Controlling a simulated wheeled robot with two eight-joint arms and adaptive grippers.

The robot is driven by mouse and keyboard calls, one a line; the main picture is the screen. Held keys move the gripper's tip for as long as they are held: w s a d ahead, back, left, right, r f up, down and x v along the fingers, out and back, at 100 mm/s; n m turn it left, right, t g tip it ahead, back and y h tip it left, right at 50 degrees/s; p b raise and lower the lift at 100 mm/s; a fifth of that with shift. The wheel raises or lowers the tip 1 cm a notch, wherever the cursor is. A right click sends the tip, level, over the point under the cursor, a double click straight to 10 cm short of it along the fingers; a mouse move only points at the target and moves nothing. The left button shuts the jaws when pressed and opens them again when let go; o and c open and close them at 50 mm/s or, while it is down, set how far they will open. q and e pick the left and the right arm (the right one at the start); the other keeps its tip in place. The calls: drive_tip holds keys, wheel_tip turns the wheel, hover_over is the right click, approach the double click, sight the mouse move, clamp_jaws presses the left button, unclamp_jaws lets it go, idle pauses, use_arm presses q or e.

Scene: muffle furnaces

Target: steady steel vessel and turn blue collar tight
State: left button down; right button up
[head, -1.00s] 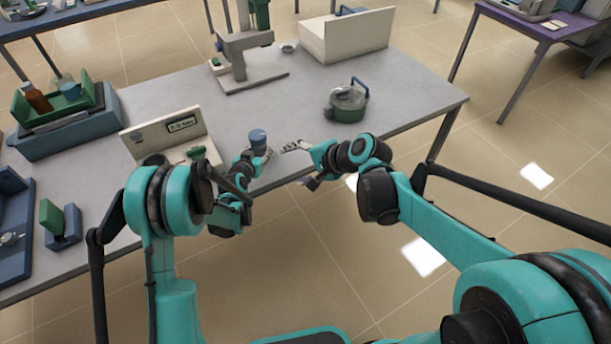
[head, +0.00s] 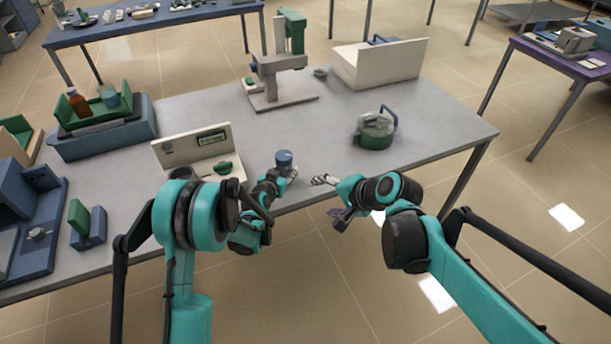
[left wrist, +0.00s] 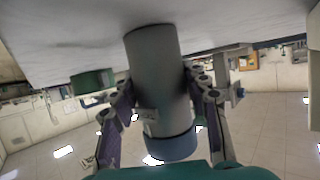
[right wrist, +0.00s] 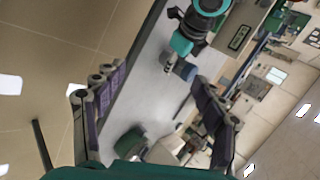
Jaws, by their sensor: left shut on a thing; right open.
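The steel vessel (left wrist: 155,75) is a plain grey cylinder, and the blue collar (left wrist: 171,146) sits around its top end. My left gripper (left wrist: 163,100) is shut on the vessel, one finger on each side of it, below the collar. In the head view the blue collar (head: 285,157) shows above my left gripper (head: 279,174), near the table's front edge. My right gripper (head: 329,196) is open and empty, to the right of the vessel and apart from it. The collar (right wrist: 190,72) also shows beyond the right fingers (right wrist: 155,82) in the right wrist view.
A green pot with a blue handle (head: 375,130) stands to the right on the grey table (head: 330,110). A white panel with a display (head: 185,150) stands left of the vessel. A stand (head: 278,85) and a white box (head: 380,65) are behind.

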drive_tip(key=w+a+f+m+t+y, duration=0.1)
drive_tip(key=w+a+f+m+y, duration=0.15)
drive_tip(key=w+m+y, duration=0.75)
drive_tip(key=m+t, duration=0.2)
drive_tip(key=m, duration=0.3)
approach(277, 154)
drive_tip(key=shift+m+h, duration=0.3)
drive_tip(key=shift+h, duration=0.1)
drive_tip(key=x, duration=0.8)
drive_tip(key=shift+w+d+f, duration=0.2)
drive_tip(key=shift+w, duration=0.05)
drive_tip(key=shift+t, duration=0.3)
drive_tip(key=c, duration=1.2)
